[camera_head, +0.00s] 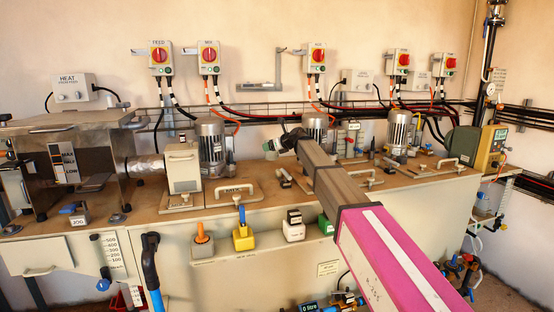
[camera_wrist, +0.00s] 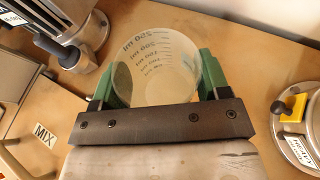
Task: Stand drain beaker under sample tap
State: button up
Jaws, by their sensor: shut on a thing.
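My gripper (camera_wrist: 157,85) has green fingers and is shut on a clear beaker (camera_wrist: 157,60) with printed volume marks, which looks empty. The fingers press on its two sides, over a brown worktop. In the head view my gripper (camera_head: 280,143) is at the end of my arm, above the back middle of the bench; the beaker cannot be made out there. I cannot tell for certain which fitting is the sample tap. A dark-ended metal fitting (camera_wrist: 77,55) is left of the beaker in the wrist view, apart from it.
The bench (camera_head: 255,200) carries metal motors (camera_head: 211,138), a steel vessel (camera_head: 85,165) at left and a beige machine (camera_head: 484,148) at right. A yellow-and-black handled part (camera_wrist: 293,108) is at right in the wrist view. Bare worktop (camera_wrist: 250,60) lies right of the beaker.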

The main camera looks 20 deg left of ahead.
jog(key=shift+w+d+f, duration=0.3)
jog(key=shift+w+f, duration=0.25)
jog(key=shift+f, duration=0.5)
jog(key=shift+w+d+f, duration=0.35)
jog(key=shift+w+f, duration=0.2)
jog(key=shift+f, duration=0.55)
jog(key=shift+w+d+f, duration=0.3)
jog(key=shift+w+f, duration=0.25)
jog(key=shift+f, duration=0.5)
jog(key=shift+f, duration=0.15)
jog(key=o, duration=0.9)
